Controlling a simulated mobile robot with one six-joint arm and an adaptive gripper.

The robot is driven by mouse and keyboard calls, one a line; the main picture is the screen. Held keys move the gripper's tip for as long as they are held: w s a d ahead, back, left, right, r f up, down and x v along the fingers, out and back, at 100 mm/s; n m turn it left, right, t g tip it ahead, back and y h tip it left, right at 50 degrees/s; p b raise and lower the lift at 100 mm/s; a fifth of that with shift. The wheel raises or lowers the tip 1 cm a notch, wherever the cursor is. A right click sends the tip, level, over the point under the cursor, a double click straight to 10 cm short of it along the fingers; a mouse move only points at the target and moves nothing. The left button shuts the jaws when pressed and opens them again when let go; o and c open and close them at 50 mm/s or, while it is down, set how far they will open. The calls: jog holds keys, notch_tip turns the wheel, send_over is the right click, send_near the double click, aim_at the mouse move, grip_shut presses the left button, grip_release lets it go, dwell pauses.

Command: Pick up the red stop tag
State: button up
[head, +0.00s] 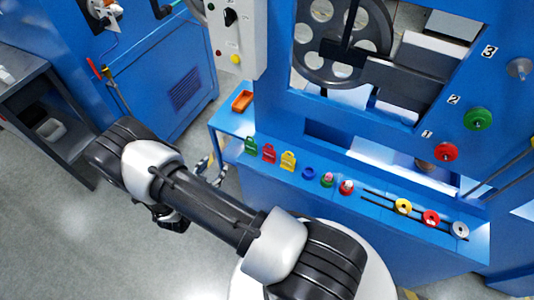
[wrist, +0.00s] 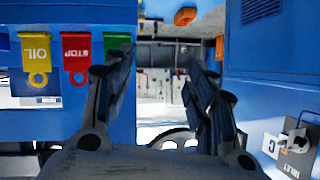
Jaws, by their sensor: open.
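The red stop tag (head: 268,153) stands on the blue ledge, between a green tag (head: 251,145) and a yellow tag (head: 288,160). In the wrist view the red stop tag (wrist: 76,52) shows its lettering and round ring, left of my gripper (wrist: 160,70). My gripper is open, with nothing between its fingers. Its left finger partly covers the green tag (wrist: 116,44). In the head view my gripper (head: 210,172) is largely hidden behind my arm, to the left of the ledge and the tags.
The blue machine with a large wheel (head: 342,40) rises behind. Grey floor (head: 60,215) is open at left, beside a dark table (head: 28,75).

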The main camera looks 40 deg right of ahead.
jog(key=s+d+f+h, duration=0.2)
jog(key=s+d+h, duration=0.1)
jog(key=s, duration=0.3)
jog(key=s+d+f+h, duration=0.2)
jog(key=s+d, duration=0.1)
jog(key=s, duration=0.3)
jog(key=b, duration=0.3)
send_near(269, 155)
jog(key=shift+h, duration=0.3)
jog(key=x, duration=0.4)
jog(key=shift+d+f, duration=0.25)
jog(key=shift+f, duration=0.05)
jog(key=shift+b+x, duration=0.95)
jog(key=shift+x, duration=2.1)
jog(key=shift+w+a+r, duration=0.1)
jog(key=shift+w+a, duration=0.05)
jog(key=shift+w, duration=0.05)
jog(key=shift+c, duration=0.2)
jog(key=c, duration=0.7)
